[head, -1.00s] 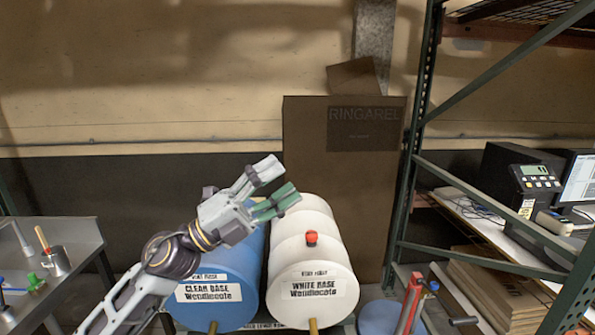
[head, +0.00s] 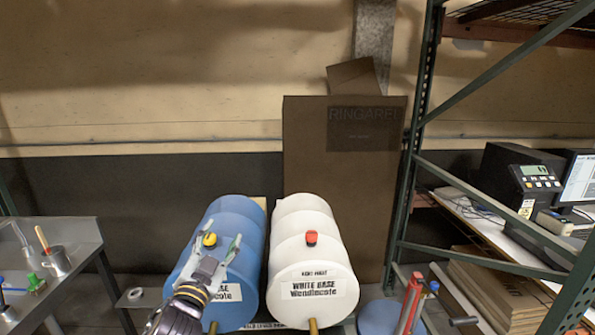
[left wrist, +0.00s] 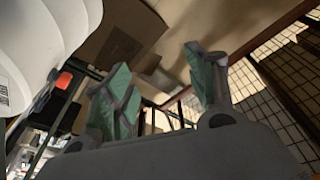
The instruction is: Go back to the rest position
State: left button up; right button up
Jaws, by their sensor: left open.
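My left gripper (head: 215,246) is in front of the blue drum (head: 232,212) in the head view, its fingers pointing away from me. It is open, and nothing shows between the fingers. In the left wrist view the two green-padded fingers (left wrist: 163,90) stand apart with empty space between them. My arm covers part of the blue drum's label. A yellow cap (head: 209,239) shows on the blue drum, close to the fingers. My right gripper is not in these views.
A white drum (head: 302,225) with a red cap lies beside the blue one. A metal table (head: 75,238) with a pot stands at the left. A green rack (head: 470,255) and a shelf with a scale (head: 534,172) are at the right. A tall brown box (head: 310,170) stands behind.

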pick_arm(q)
jog(key=s+a+f+n+g+y, duration=0.1)
jog(key=s+a+f+n+g, duration=0.15)
jog(key=s+f+g, duration=0.75)
jog(key=s+a+f+n+g+y, duration=0.1)
jog(key=s+a+f+n+y, duration=0.2)
jog(key=f, duration=1.3)
jog(key=s+d+f+g+h, duration=0.2)
jog(key=s+f+g, duration=0.35)
jog(key=s, duration=0.75)
notch_tip(320, 180, down, 39)
jog(key=s+a+b, duration=0.1)
jog(key=s+b, duration=0.1)
jog(key=b, duration=0.3)
jog(key=s+a+f+g+b, duration=0.1)
jog(key=s+a+f+b, duration=0.1)
jog(key=s+f, duration=0.8)
jog(key=s+a+f+g+b, duration=0.1)
jog(key=s+a+f+b, duration=0.2)
jog(key=s+f, duration=0.8)
notch_tip(320, 180, down, 4)
jog(key=shift+a+r, duration=0.15)
jog(key=shift+a, duration=0.5)
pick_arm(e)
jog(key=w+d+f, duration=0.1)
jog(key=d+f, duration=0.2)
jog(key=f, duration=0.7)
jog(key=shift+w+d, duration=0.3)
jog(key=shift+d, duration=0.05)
